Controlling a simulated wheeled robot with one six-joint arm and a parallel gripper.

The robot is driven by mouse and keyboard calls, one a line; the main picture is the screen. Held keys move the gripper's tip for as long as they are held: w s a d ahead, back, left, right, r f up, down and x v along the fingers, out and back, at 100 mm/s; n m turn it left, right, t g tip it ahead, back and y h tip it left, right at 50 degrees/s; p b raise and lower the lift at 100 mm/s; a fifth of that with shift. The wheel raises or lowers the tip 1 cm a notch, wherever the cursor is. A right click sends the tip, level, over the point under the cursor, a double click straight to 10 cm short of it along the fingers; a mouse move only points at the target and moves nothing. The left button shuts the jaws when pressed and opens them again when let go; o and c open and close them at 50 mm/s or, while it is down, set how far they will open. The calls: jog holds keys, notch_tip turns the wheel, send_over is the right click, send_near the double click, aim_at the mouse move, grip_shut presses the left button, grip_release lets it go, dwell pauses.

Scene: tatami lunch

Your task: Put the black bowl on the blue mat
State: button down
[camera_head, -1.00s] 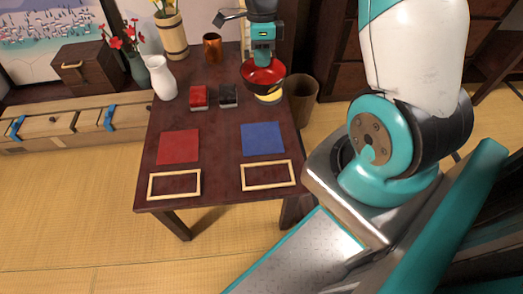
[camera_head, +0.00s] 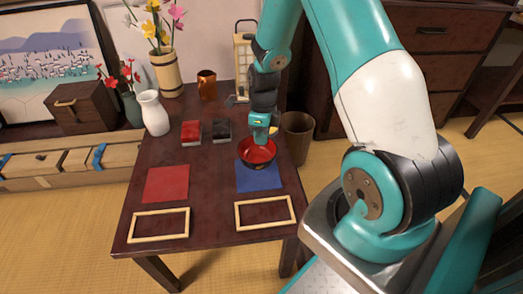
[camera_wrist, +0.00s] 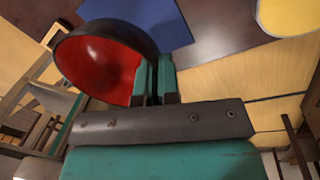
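The black bowl (camera_head: 257,154) has a red inside and overlaps the back part of the blue mat (camera_head: 262,180) in the head view. My gripper (camera_head: 262,137) is shut on the bowl's back rim. In the wrist view the fingers pinch the rim of the bowl (camera_wrist: 105,65), and the blue mat (camera_wrist: 152,20) shows beyond it. The bowl looks roughly level. I cannot tell whether its base touches the mat or hangs just above it. The bowl hides part of the mat.
A yellow round thing (camera_head: 273,131) lies behind the bowl. A red box (camera_head: 191,132) and a black box (camera_head: 222,130) stand to the left. A red mat (camera_head: 166,184) and two wooden frames (camera_head: 265,227) lie nearer. A white vase (camera_head: 153,113) stands back left.

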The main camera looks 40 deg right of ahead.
aim_at(261, 147)
notch_tip(261, 147, down, 4)
jog(key=shift+f+b, duration=0.2)
jog(key=shift+b, duration=0.5)
jog(key=c, duration=1.3)
grip_release()
jog(key=shift+c, duration=0.2)
